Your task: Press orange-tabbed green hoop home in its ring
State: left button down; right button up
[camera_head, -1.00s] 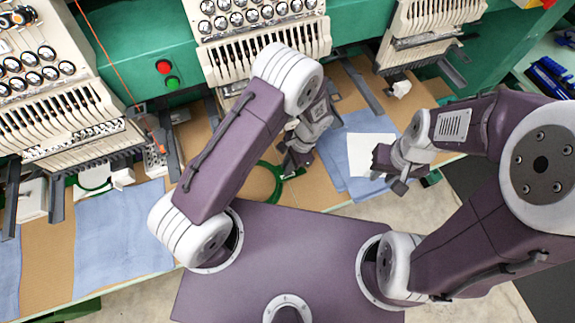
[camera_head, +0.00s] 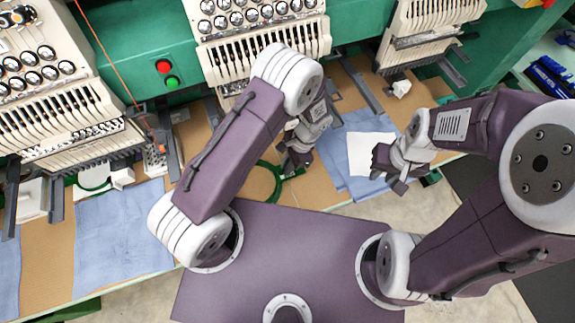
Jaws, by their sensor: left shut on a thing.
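A green hoop (camera_head: 279,186) lies low over the tan table, partly hidden behind my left arm. My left gripper (camera_head: 293,168) is at the hoop's right side and is shut on it. I cannot make out an orange tab or the ring that it fits. A second green hoop (camera_head: 95,186) shows at the left, under the left machine head. My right gripper (camera_head: 388,180) is open and empty, over the front edge of the table beside a white sheet (camera_head: 370,153).
Cream embroidery machine heads (camera_head: 262,55) and dark bracket arms stand along the back on a green body. Blue cloths (camera_head: 120,240) lie on the tan table (camera_head: 48,262). A red and a green button (camera_head: 172,83) are on the machine front.

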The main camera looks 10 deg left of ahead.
pick_arm(q)
jog(key=c, duration=1.4)
grip_release()
jog(key=shift+r, duration=0.15)
jog(key=b+v, duration=0.1)
jog(key=v, duration=0.8)
jog(key=s+a+r+n+t+h, duration=0.1)
jog(key=s+a+r+n, duration=0.1)
jog(key=a+n, duration=0.2)
jog(key=s+a+r+n+t+h, duration=0.1)
jog(key=s+a+r+n, duration=0.2)
jog(key=a+n, duration=0.1)
jog(key=s+a+r+n+t+h, duration=0.1)
jog(key=s+a+r+n, duration=0.1)
jog(key=a+n, duration=0.2)
jog(key=shift+s+a+r, duration=0.3)
jog(key=shift+r, duration=0.05)
